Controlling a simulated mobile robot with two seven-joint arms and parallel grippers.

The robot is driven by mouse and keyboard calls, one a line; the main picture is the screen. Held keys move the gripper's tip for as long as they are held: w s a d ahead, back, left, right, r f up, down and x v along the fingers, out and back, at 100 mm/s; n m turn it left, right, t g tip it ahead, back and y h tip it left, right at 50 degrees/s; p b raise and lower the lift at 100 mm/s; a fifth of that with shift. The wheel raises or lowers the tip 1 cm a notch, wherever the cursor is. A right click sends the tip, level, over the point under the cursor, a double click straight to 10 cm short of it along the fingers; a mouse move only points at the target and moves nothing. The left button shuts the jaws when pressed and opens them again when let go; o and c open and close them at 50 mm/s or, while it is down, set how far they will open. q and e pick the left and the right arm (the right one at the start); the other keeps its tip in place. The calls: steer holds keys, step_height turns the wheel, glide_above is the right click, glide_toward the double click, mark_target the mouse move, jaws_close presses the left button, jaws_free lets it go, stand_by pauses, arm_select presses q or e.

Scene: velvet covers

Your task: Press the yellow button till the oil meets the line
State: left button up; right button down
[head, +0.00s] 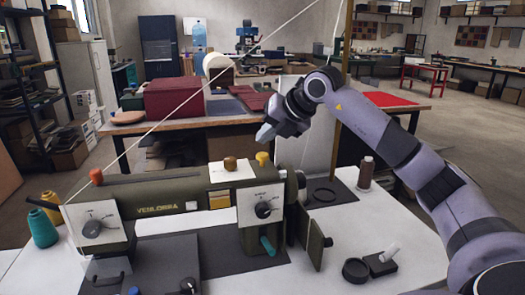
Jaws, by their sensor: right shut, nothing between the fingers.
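An olive green sewing machine (165,193) stands on the white-topped table in front of me. A yellow button (262,158) sits on top of its right end. A brown knob (230,163) is just left of it, and an orange-red knob (96,176) is at the machine's left end. My right gripper (265,134) is shut and empty, pointing down and left. In the picture it is just above the yellow button, with a small gap between them. I cannot make out any oil level or line. My left gripper is not in view.
A small black block with a white peg (389,254) and a round black part (355,271) lie at the front right. A thin white thread crosses the view diagonally.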

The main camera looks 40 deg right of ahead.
mark_target(266, 155)
step_height(266, 155, up, 4)
steer(key=p, duration=0.3)
steer(key=shift+f, duration=0.1)
stand_by(0.6)
